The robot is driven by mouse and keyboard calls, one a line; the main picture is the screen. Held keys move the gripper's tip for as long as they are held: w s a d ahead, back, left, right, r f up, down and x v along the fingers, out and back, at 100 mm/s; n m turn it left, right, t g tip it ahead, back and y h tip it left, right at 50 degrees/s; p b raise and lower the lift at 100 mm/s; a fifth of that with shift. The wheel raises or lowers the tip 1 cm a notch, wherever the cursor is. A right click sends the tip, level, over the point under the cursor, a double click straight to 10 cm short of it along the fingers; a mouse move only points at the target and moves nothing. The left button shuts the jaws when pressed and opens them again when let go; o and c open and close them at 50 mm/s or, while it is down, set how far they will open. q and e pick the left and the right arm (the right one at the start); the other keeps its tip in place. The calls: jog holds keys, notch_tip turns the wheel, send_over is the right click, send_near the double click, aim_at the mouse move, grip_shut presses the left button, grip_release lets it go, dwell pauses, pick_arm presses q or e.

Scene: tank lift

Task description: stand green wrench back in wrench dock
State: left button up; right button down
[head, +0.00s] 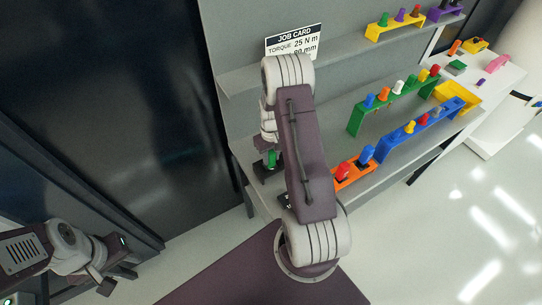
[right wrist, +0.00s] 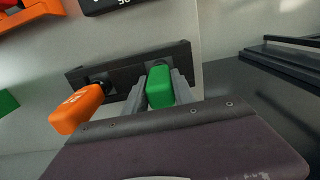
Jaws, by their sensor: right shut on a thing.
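The green wrench (right wrist: 160,88) shows in the right wrist view as a rounded green handle. My right gripper (right wrist: 158,80) is shut on it, one grey finger on each side. The wrench dock (right wrist: 182,56), a dark bar, lies right behind the handle; whether the wrench's lower end sits in it is hidden. An orange wrench (right wrist: 76,110) stands at the dock's left part. In the head view the green handle (head: 272,160) shows beside my right arm, over the dark dock (head: 262,176). My left gripper (head: 118,270) is at lower left, away from the bench; its jaws are unclear.
The grey bench carries a green rack (head: 356,121), a blue rack (head: 385,150) and an orange rack (head: 345,184) of coloured-handled tools to the right. A job card (head: 293,42) stands at the back. Dark panels are at left, and open floor lies at lower right.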

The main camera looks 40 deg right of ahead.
jog(key=shift+f, duration=0.3)
jog(key=c, duration=1)
grip_release()
jog(key=shift+o, duration=0.2)
notch_tip(320, 180, up, 9)
jog(key=p, duration=0.7)
jog(key=shift+r, duration=0.15)
